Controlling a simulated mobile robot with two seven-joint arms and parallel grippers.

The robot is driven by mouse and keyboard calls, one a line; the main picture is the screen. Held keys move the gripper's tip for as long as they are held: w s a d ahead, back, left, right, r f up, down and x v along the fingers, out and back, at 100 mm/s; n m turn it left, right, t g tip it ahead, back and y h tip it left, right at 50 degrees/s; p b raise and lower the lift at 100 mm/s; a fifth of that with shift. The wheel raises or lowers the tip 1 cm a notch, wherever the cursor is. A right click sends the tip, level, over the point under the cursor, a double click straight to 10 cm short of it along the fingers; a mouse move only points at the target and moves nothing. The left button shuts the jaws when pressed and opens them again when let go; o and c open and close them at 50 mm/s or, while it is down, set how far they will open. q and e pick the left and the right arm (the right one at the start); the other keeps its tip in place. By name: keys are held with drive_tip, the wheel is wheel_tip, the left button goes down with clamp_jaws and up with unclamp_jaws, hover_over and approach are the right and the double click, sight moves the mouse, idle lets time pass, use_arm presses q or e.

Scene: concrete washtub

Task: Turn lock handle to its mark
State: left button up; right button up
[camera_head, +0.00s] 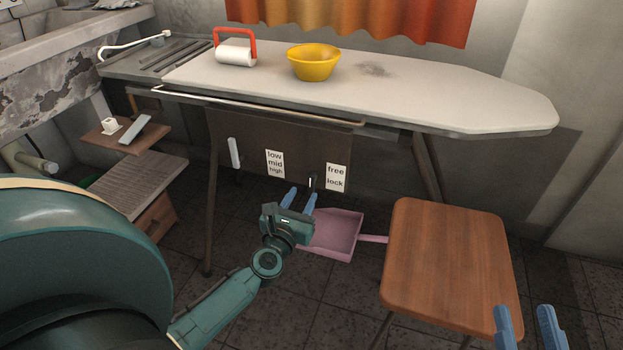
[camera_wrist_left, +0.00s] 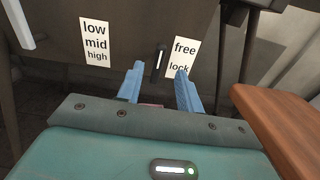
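The lock handle (camera_head: 312,182) is a small dark lever with a white stripe on the front panel under the ironing board. It stands roughly upright beside the left edge of the "free / lock" label (camera_head: 336,177). In the left wrist view the lock handle (camera_wrist_left: 159,62) shows between and beyond my blue fingertips, and the label (camera_wrist_left: 183,57) is partly covered by the right finger. My left gripper (camera_head: 300,196) is open and empty, just in front of and below the handle; I see no contact. My right gripper (camera_head: 525,312) is open and empty at the lower right.
A white lever (camera_head: 234,153) and a "low mid high" label (camera_head: 275,163) are left on the panel. A yellow bowl (camera_head: 314,63) and red-handled roller (camera_head: 236,50) sit on the ironing board (camera_head: 430,95). A wooden stool (camera_head: 450,255) and pink dustpan (camera_head: 335,235) stand below.

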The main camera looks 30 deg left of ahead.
sight(310, 182)
use_arm(q)
drive_tip(key=b+x, duration=0.1)
drive_tip(key=x, duration=0.6)
drive_tip(key=shift+w+a, duration=0.1)
drive_tip(key=shift+w, duration=0.25)
drive_tip(key=shift+c, duration=0.3)
clamp_jaws()
